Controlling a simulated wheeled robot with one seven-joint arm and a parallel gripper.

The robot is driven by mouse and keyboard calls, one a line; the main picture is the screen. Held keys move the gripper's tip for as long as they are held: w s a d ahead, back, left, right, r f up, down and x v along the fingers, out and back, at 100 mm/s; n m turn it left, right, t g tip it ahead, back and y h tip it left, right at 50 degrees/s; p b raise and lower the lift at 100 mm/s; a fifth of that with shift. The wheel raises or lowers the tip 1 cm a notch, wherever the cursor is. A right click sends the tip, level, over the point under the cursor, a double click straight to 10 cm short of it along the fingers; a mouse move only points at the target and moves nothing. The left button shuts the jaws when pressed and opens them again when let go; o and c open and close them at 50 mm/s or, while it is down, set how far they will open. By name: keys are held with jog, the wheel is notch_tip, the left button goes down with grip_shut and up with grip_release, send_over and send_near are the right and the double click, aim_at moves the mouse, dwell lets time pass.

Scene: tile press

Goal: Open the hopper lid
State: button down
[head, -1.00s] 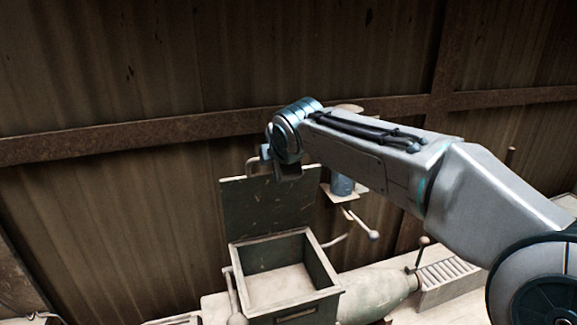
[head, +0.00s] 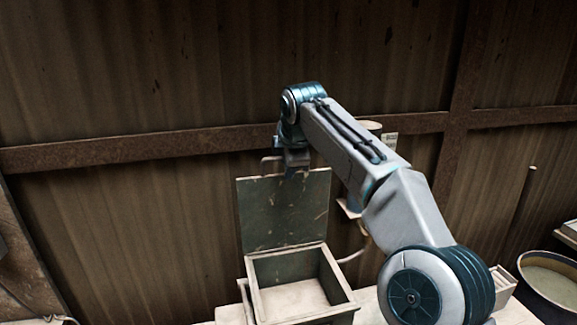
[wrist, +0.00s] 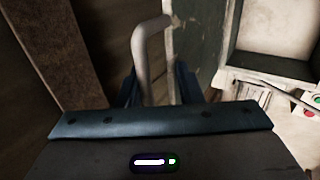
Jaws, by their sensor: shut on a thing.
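The green hopper lid (head: 285,218) stands up, roughly vertical, at the back edge of the open hopper box (head: 350,300). The box interior is visible and looks empty. My gripper (head: 291,170) is at the lid's top edge, shut on the pale lid handle (head: 267,166). In the wrist view, the bent handle bar (wrist: 143,60) runs down between the dark fingers of my gripper (wrist: 158,90). The lid (wrist: 190,45) is just right of it, and the hopper rim (wrist: 270,66) lies farther right. The exact finger contact is hidden.
A corrugated wall with a rusty beam (head: 150,143) stands close behind the lid. A round bucket (head: 548,290) is at the far right. A small panel with red and green buttons (wrist: 312,105) shows in the wrist view.

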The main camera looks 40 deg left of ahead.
jog(key=shift+f, duration=0.55)
jog(key=c, duration=1.5)
grip_release()
jog(key=shift+w+a+f, duration=0.1)
jog(key=shift+w+a, duration=0.05)
jog(key=shift+a, duration=0.1)
jog(key=shift+r, duration=0.2)
jog(key=shift+d+r, duration=0.1)
jog(key=shift+r, duration=0.05)
jog(key=v, duration=1.3)
jog(key=shift+r, duration=0.3)
